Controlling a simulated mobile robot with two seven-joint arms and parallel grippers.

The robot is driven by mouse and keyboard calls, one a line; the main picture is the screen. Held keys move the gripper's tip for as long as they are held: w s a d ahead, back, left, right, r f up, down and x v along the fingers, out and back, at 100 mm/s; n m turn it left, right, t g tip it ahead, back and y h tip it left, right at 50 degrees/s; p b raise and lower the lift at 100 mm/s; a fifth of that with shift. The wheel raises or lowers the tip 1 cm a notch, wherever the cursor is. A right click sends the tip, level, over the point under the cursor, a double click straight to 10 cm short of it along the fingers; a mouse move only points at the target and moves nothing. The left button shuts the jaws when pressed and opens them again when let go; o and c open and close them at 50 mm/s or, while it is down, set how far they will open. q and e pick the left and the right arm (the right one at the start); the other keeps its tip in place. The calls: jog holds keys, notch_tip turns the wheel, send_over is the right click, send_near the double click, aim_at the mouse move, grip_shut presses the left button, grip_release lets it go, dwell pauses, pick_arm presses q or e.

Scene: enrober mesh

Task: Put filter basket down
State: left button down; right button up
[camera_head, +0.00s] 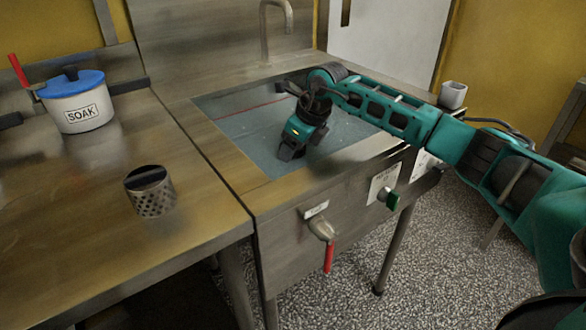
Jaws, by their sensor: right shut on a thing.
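A perforated metal cylinder (151,197), dark inside its top, stands upright on the left steel counter; it looks like a filter basket. My right gripper (287,154) is well to the right of it, over the sink and pointing down. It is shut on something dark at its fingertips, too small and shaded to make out. I cannot tell whether that thing touches the water. My left gripper is not in view.
The sink (228,151) holds bluish water, with a tap (266,35) behind. A blue-lidded white pot (77,104) marked SOAK stands at the counter's back left. A small grey cup (452,94) stands right of the sink. The counter's front is clear.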

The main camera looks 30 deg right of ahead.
aim_at(293, 164)
notch_tip(293, 164, down, 4)
jog(key=shift+f+b, duration=0.25)
jog(key=shift+b, duration=0.2)
jog(key=o, duration=1.1)
jog(key=shift+f, duration=0.1)
jog(key=shift+c, duration=0.2)
jog(key=shift+r, duration=0.35)
jog(key=p+v, duration=0.2)
jog(key=v, duration=0.9)
jog(key=shift+s+r+p, duration=0.25)
jog(key=shift+r+p, duration=0.05)
jog(key=shift+d, duration=0.1)
